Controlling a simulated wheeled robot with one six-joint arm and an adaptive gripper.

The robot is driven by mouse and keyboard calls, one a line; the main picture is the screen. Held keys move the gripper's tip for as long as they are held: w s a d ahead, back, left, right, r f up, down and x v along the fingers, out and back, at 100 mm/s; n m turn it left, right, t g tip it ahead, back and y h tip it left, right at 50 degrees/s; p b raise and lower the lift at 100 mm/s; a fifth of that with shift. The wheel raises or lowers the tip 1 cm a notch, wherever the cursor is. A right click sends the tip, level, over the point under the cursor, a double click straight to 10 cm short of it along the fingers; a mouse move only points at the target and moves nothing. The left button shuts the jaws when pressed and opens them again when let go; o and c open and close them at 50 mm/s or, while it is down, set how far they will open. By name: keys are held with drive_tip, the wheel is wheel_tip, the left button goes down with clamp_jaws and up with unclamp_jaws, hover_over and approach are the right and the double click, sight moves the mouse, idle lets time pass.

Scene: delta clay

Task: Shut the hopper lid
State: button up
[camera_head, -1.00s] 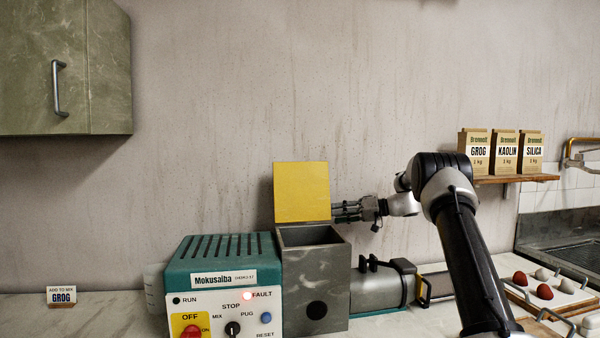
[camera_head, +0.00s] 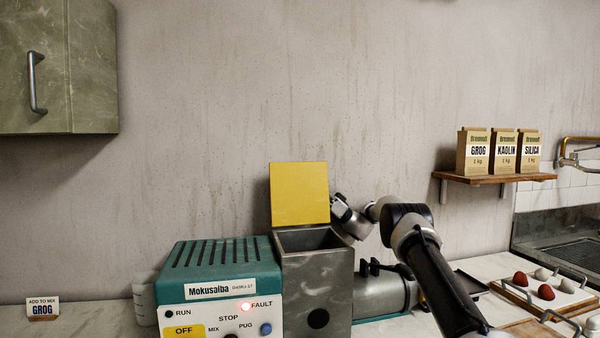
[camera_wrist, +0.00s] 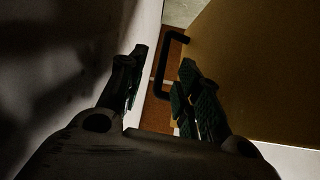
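The yellow hopper lid (camera_head: 300,194) stands upright at the back of the grey hopper (camera_head: 325,292), whose top is open. My gripper is at the lid's right edge in the head view, with its fingers hidden behind the lid. In the wrist view my gripper (camera_wrist: 164,60) has its fingers apart with nothing between them. A broad yellow-brown face (camera_wrist: 260,65), apparently the back of the lid, lies to their right. I cannot tell whether a finger touches it.
The pale wall (camera_head: 230,100) is close behind the lid. The teal Mokusaiba control box (camera_head: 220,262) adjoins the hopper, with its FAULT lamp lit. A metal barrel (camera_head: 385,293) lies right of the hopper. A shelf (camera_head: 495,179) holds three bags. A black handle (camera_wrist: 168,65) shows beyond my fingers.

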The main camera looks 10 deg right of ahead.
sight(297, 171)
drive_tip(key=shift+n+g+y, duration=0.4)
drive_tip(key=shift+n+g, duration=0.3)
drive_tip(key=x, duration=0.8)
drive_tip(key=shift+s+r, duration=0.1)
drive_tip(key=shift+r, duration=0.1)
clamp_jaws()
